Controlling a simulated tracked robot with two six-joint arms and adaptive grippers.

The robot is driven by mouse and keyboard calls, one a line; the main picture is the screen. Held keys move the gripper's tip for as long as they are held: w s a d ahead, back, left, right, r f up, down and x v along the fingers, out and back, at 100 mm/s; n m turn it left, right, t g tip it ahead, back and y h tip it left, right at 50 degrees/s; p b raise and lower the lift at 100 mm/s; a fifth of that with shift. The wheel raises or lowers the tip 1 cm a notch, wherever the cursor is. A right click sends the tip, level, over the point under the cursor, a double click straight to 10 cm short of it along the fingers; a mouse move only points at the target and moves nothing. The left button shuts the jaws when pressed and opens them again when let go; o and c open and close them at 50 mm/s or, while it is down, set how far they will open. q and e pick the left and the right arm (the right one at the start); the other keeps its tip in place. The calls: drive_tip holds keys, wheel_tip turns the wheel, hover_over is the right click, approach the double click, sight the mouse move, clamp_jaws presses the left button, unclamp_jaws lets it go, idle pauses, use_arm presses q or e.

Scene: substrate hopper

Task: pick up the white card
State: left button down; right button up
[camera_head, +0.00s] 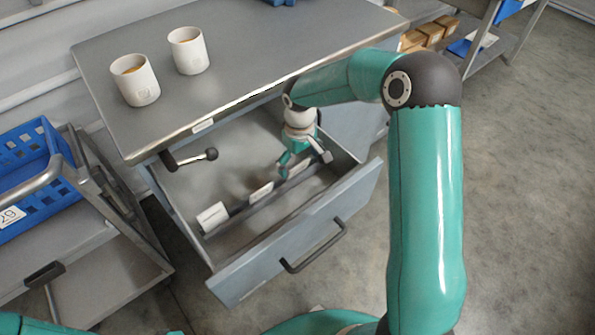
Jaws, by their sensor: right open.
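The open grey drawer (330,210) holds a white card-like piece (212,217) near its left end. Smaller white labels (261,192) sit along a dark divider strip inside; I cannot tell for certain which white piece is the card. My right gripper (305,166) points down into the drawer toward its right end, open, with its fingers near the strip and a small white piece partly hidden behind them. It is well to the right of the larger white piece. My left gripper is not in view.
The grey cabinet top (240,75) overhangs the drawer and bears two white cups (188,51). A dark lever with a knob (190,159) juts out over the drawer. A blue crate (30,190) stands on a trolley at left. Floor at right is clear.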

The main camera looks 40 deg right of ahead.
wheel_tip(320, 180, down, 2)
drive_tip(key=shift+f, duration=0.2)
drive_tip(key=c, duration=1)
drive_tip(key=shift+r, duration=0.1)
wheel_tip(320, 180, up, 20)
drive_tip(key=shift+f+p, duration=0.1)
drive_tip(key=shift+p, duration=1.1)
